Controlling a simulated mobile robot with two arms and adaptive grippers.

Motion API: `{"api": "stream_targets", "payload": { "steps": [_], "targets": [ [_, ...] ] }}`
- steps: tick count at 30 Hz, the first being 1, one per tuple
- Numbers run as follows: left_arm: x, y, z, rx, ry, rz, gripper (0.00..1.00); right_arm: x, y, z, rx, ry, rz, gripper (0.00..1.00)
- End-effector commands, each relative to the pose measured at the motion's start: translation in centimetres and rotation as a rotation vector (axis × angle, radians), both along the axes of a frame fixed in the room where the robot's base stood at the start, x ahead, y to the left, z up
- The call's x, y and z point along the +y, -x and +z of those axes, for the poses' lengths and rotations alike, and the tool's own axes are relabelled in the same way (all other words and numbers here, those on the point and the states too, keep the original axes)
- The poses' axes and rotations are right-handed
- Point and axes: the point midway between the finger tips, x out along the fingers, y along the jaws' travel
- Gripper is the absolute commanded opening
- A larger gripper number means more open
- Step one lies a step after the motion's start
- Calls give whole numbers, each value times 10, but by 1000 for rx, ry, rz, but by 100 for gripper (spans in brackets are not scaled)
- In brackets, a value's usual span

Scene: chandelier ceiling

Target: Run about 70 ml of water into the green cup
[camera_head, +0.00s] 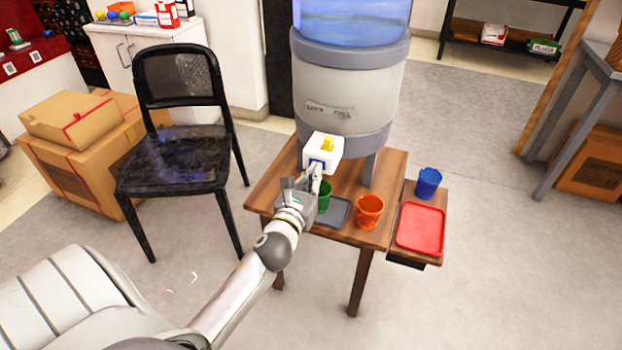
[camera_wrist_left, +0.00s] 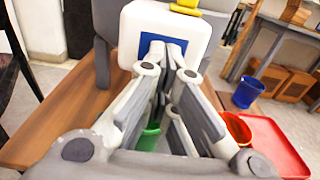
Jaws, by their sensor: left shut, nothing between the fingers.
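The water dispenser (camera_head: 350,85) stands on a wooden table. Its white tap block (camera_head: 314,146) has a yellow top piece (camera_head: 327,145) and a blue panel on the front (camera_wrist_left: 148,52). The green cup (camera_head: 325,194) is below the tap, partly hidden by my gripper; a little of it shows between my fingers in the left wrist view (camera_wrist_left: 149,138). My left gripper (camera_head: 317,170) is shut and empty, its fingertips at the blue panel. Whether they press it, I cannot tell. No water stream or water level in the cup is visible. My right gripper is out of view.
A grey tray (camera_head: 340,219) lies under the green cup's area. An orange cup (camera_head: 369,212) stands to its right. A blue cup (camera_head: 428,184) and red tray (camera_head: 420,228) are on a side shelf. A black chair (camera_head: 175,160) stands left of the table.

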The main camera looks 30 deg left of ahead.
Motion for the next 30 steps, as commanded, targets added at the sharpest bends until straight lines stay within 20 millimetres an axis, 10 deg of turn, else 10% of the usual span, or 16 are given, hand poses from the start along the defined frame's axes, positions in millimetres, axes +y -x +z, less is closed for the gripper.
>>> {"api": "stream_targets", "payload": {
  "steps": [10, 30],
  "targets": [
    [2, 4, 11, -22, -6, 4, 0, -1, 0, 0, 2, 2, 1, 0],
    [-18, 81, 6, -11, -3, 1, 0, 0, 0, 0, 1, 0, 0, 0]
  ]
}}
